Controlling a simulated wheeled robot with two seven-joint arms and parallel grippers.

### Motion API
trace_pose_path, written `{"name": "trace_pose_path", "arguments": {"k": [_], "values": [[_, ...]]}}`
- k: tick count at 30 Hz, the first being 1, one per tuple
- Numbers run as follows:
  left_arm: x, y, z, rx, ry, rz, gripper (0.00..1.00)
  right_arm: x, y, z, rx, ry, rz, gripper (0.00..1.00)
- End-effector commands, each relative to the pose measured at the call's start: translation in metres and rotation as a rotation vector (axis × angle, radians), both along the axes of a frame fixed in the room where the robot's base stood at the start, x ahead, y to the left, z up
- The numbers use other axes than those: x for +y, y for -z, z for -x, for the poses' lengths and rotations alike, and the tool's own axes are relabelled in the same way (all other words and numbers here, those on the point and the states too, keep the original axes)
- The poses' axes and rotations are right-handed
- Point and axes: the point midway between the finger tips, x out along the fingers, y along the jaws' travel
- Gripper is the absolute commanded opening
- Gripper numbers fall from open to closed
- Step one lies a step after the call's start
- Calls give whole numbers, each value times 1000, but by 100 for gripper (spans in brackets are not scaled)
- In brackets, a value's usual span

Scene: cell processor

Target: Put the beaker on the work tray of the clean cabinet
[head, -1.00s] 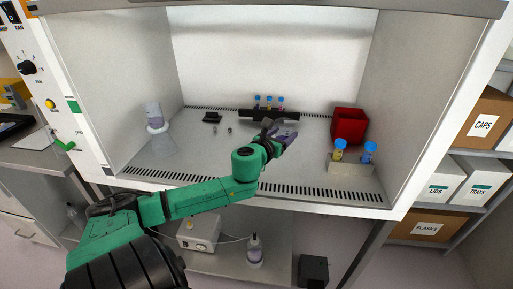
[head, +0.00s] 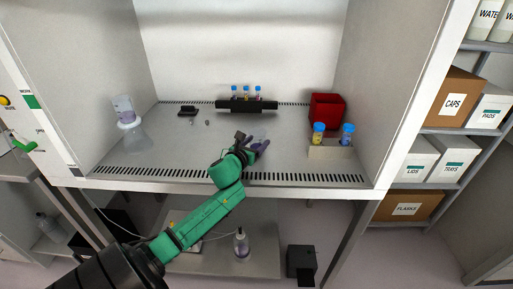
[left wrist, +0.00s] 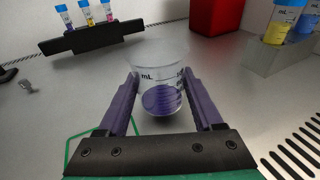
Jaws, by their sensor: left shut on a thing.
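The beaker (left wrist: 163,88) is clear glass with "mL" markings and purple liquid in the bottom. It stands upright between the purple fingers of my left gripper (left wrist: 160,98), which is shut on it. In the head view my left gripper (head: 257,146) is inside the clean cabinet, over the front middle of its work tray (head: 185,160). I cannot tell whether the beaker's base touches the tray. In the head view the beaker is hard to make out among the fingers. My right gripper is not in view.
A black rack (head: 232,105) with three blue-capped tubes stands behind. A red bin (head: 327,109) and a grey block (head: 330,152) with yellow and blue tubes are at right. A flask (head: 134,140) stands at left. Small dark items lie back left; the left-middle tray is clear.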

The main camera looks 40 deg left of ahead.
Motion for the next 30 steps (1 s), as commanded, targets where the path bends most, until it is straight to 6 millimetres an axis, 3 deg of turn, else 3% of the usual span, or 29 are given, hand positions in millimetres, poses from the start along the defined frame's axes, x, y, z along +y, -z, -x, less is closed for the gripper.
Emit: {"name": "trace_pose_path", "arguments": {"k": [3, 11, 12, 14, 15, 25, 30], "values": [[0, 15, 0, 0, 0, 2, 0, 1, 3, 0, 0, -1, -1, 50], [0, 17, 0, 0, 0, -1, 0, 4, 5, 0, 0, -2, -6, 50], [0, 17, 0, 0, 0, 0, 71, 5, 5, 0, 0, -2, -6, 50], [0, 16, 0, 0, 0, 0, 94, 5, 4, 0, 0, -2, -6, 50], [0, 16, 0, 0, 0, 0, 98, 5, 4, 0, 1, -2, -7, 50], [0, 12, 0, -1, 0, 0, 98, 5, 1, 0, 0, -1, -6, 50], [-4, 13, 17, 2, -1, -2, 98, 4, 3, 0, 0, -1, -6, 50]]}}
